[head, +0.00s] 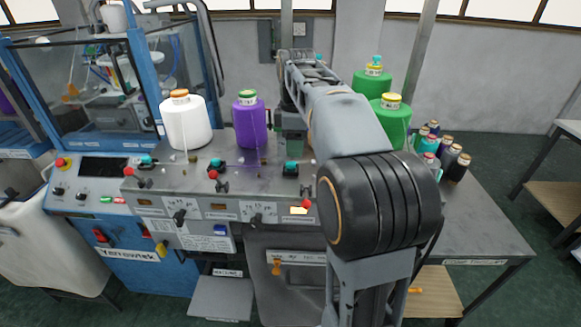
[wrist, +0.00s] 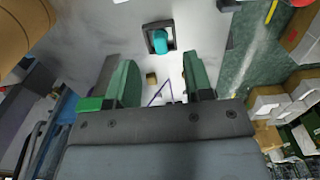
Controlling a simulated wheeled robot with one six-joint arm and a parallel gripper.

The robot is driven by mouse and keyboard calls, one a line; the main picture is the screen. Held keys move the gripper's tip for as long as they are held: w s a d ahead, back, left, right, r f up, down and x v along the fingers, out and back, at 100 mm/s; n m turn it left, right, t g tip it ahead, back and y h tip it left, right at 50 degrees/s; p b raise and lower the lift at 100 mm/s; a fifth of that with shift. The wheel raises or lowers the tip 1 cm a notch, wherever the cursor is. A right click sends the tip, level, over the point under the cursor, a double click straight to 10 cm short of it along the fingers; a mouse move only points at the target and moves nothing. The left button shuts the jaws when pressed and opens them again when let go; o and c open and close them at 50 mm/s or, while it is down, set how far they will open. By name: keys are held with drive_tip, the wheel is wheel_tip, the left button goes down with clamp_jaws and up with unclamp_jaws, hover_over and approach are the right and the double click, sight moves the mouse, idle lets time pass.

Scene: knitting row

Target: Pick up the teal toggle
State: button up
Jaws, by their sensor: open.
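Teal toggles in black bases stand along the grey machine top in the head view: one at the left (head: 147,160), one in the middle (head: 216,163) and one at the right (head: 291,166). My gripper (head: 291,147) is just above and behind the right one in that view. In the wrist view a teal toggle (wrist: 160,42) stands in its black base, beyond the fingertips and centred between them. I cannot tell for sure which toggle this is.
A white cone (head: 186,125) and a purple cone (head: 249,125) stand behind the toggles. Green cones (head: 390,125) and several small spools (head: 458,167) stand at the right, partly behind my arm.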

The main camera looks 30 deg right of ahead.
sight(295, 162)
drive_tip(key=shift+f+p, duration=0.4)
drive_tip(key=shift+f, duration=2.3)
drive_tip(key=shift+c, duration=0.3)
drive_tip(key=c, duration=0.8)
